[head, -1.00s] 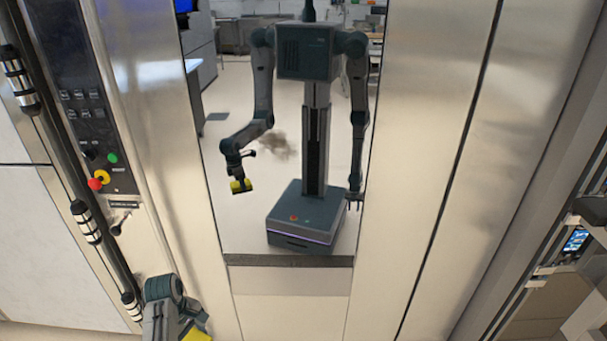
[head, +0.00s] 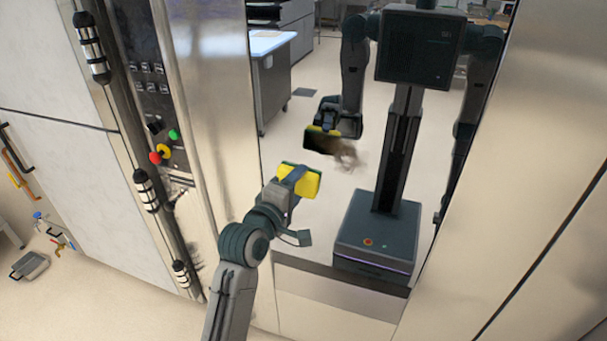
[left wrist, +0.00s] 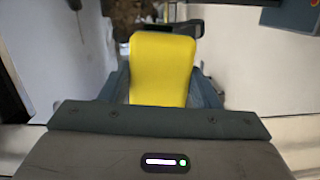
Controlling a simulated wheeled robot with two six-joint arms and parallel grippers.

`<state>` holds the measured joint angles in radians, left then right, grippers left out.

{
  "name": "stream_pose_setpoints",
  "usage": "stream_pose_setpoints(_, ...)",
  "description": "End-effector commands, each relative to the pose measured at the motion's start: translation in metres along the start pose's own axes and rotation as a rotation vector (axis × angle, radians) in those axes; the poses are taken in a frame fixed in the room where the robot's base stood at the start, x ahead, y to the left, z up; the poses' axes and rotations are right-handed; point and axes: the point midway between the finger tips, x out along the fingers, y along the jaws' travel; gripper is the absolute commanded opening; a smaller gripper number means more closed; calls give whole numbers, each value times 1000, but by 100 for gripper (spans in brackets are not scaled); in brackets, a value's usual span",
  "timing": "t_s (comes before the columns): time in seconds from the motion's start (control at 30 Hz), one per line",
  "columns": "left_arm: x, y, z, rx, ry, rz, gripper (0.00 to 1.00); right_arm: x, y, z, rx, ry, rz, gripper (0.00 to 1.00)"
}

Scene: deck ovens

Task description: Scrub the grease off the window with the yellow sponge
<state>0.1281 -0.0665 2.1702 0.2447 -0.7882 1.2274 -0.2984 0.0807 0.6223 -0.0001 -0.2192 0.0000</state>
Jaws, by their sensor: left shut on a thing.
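The window (head: 300,235) is a tall mirror-like pane that reflects me and the room. A brown grease smear (head: 345,153) is on it, right of and above my gripper. The yellow sponge (head: 306,183), with a dark green side, is held in my left gripper (head: 290,184), which is shut on it in front of the pane. In the left wrist view the sponge (left wrist: 161,70) stands between the fingers, and the smear (left wrist: 127,22) shows beyond it, partly hidden. I cannot tell whether the sponge touches the glass. My right gripper is out of view, apart from a partial reflection.
Left of the window is a steel panel (head: 205,90) and a dark control panel (head: 150,75) with red, yellow and green buttons. Black-and-silver handles (head: 90,48) run down beside it. Steel also borders the window on the right.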

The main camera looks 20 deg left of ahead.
Motion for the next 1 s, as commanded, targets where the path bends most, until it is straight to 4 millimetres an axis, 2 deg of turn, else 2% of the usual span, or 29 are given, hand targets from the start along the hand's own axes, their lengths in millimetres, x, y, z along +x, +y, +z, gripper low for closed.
stream_pose_setpoints(0.17, -1, 10, -2, 4, 6, 23, 38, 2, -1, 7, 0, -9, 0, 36)
stream_pose_setpoints(0.6, 42, 8, -9, 6, 6, 21, 38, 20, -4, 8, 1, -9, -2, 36)
stream_pose_setpoints(0.8, 52, 10, -10, 5, 6, 19, 38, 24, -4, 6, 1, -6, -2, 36)
stream_pose_setpoints(1.0, 54, 10, -11, 5, 6, 19, 38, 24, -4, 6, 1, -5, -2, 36)
